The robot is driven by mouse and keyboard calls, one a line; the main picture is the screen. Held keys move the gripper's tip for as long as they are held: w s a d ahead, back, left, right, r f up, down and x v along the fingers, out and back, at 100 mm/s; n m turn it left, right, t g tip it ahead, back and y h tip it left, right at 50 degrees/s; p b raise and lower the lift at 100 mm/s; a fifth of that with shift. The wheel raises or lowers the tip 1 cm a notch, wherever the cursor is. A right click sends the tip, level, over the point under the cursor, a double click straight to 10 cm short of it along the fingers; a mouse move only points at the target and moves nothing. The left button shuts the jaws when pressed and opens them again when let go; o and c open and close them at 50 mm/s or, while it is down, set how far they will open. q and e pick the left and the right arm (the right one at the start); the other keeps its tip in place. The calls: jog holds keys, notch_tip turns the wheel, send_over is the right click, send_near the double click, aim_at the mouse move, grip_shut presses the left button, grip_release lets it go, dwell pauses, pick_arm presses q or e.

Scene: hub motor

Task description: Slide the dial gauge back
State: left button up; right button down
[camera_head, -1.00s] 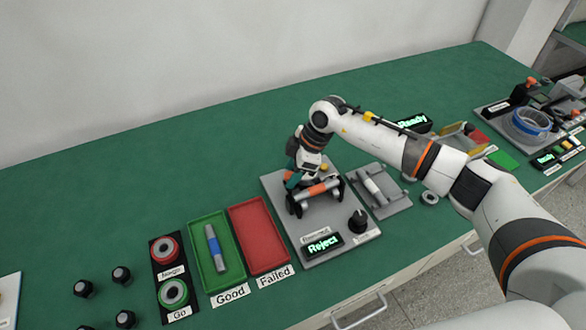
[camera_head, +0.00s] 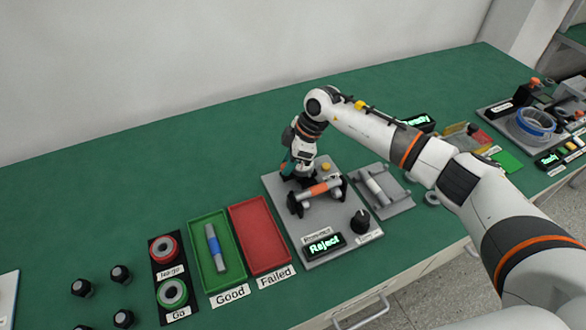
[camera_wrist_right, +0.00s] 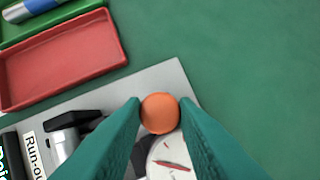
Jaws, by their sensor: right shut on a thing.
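My right gripper (camera_head: 292,174) is at the back left of the grey run-out plate (camera_head: 357,240). In the right wrist view its teal fingers (camera_wrist_right: 160,112) are shut on the orange knob (camera_wrist_right: 160,113) of the dial gauge. The gauge's white face (camera_wrist_right: 170,160) with a red needle shows partly between the fingers. In the head view the gripper hides most of the gauge. A shaft with an orange band (camera_head: 318,189) lies across the black supports, in front of the gripper and apart from it. My left gripper is not in view.
The plate's display (camera_head: 324,244) reads Reject, with a black knob (camera_head: 360,221) beside it. To the left are an empty red Failed tray (camera_head: 260,234) and a green Good tray (camera_head: 205,271) holding a blue-banded shaft. The green table behind the plate is clear.

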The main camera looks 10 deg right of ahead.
jog(key=shift+w+r, duration=0.15)
jog(key=c, duration=1.4)
grip_release()
jog(key=shift+o, duration=1.3)
jog(key=shift+w, duration=0.15)
jog(key=b+v, duration=0.1)
jog(key=v, duration=1)
jog(key=shift+r, duration=0.35)
jog(key=shift+d, duration=0.15)
